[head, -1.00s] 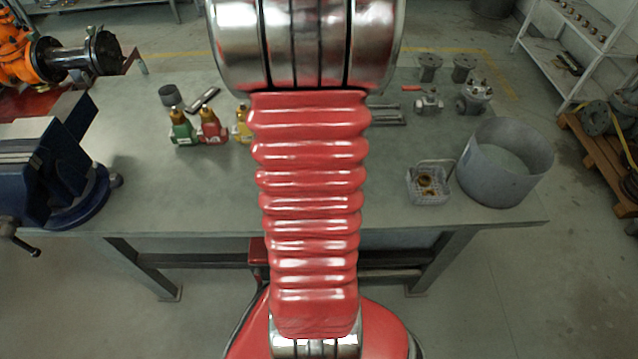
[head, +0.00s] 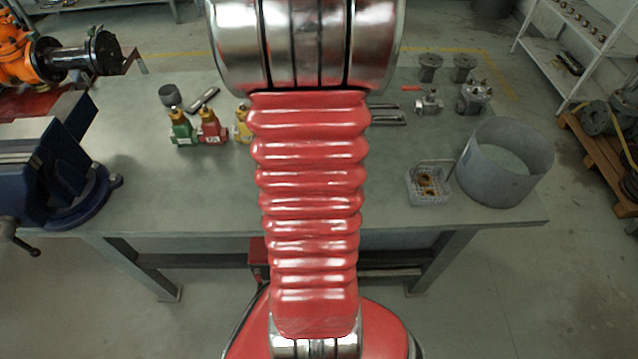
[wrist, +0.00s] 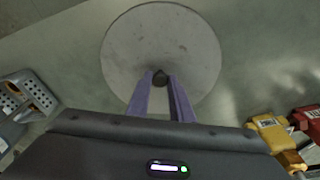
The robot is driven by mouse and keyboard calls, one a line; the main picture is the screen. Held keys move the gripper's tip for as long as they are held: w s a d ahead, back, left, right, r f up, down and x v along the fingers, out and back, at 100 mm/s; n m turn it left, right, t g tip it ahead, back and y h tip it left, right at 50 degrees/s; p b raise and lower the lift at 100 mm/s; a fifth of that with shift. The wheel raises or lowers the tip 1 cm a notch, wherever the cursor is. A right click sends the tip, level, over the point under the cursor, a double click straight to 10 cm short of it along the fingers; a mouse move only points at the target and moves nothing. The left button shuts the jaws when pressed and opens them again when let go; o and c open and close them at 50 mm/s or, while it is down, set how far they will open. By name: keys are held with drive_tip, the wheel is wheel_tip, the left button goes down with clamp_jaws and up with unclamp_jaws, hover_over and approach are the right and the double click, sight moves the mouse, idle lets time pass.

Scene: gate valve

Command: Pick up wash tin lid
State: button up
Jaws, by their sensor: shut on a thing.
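The wash tin lid (wrist: 160,35) is a round, flat, pale grey disc with a small dark knob (wrist: 160,78) in its middle, seen in the wrist view. My gripper (wrist: 160,84) has its two purple fingers on either side of the knob, shut on it. I cannot tell whether the lid rests on the bench or is just clear of it. In the head view my own arm hides the gripper and the lid. The wash tin (head: 506,165) is an open grey cylinder at the bench's right end.
A blue vise (head: 60,170) is at the bench's left end. Metal fittings (head: 474,97) stand at the back right.

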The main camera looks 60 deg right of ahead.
clamp_jaws()
wheel_tip(320, 180, up, 10)
idle(0.8)
idle(0.5)
